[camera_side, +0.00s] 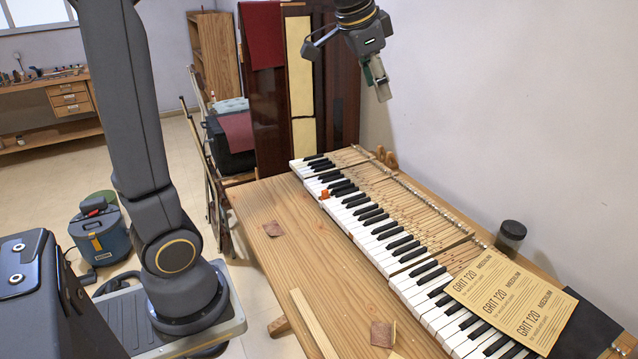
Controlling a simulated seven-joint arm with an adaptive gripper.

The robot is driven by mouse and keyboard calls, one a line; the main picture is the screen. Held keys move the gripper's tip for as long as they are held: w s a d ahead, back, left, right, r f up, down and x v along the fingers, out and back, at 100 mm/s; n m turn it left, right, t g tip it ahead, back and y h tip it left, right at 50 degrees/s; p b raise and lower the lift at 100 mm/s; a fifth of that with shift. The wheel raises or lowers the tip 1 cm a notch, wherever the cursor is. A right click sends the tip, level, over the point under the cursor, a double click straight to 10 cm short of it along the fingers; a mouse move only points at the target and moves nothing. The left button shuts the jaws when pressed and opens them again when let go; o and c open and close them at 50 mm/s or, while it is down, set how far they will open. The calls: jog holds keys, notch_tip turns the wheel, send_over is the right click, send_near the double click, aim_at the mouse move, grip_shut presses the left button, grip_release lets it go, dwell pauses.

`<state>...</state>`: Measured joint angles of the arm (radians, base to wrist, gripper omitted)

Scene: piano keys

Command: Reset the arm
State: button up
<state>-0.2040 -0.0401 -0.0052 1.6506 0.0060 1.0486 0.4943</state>
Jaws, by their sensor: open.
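My gripper (345,62) is open and empty. It hangs in the air at the top of the view, above the far end of the piano keys (372,222). One finger reaches out to the left and the other points down to the right, near the white wall. The keyboard lies on a wooden workbench (272,205) and runs from the far end toward the lower right. A small orange piece (324,195) sits on the keys near the far end. My gripper touches nothing that I can see.
Sandpaper sheets marked GRIT 120 (512,300) cover part of the near keys. A dark-lidded jar (510,237) stands behind the keyboard. Small brown sandpaper pieces (273,229) and wooden strips (314,325) lie on the bench. Tall dark panels (270,110) stand behind the bench's far end.

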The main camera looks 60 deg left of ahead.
jog(key=s+d+t, duration=0.1)
jog(key=s+d, duration=0.5)
jog(key=s, duration=0.4)
jog(key=s+d+f+n+h, duration=0.1)
jog(key=s+d+f+n, duration=0.1)
jog(key=s+f, duration=0.8)
jog(key=shift+s+d+f+n+g, duration=0.15)
jog(key=shift+s+f+n+g, duration=0.1)
jog(key=shift+f+n+g, duration=0.35)
jog(key=shift+r, duration=0.15)
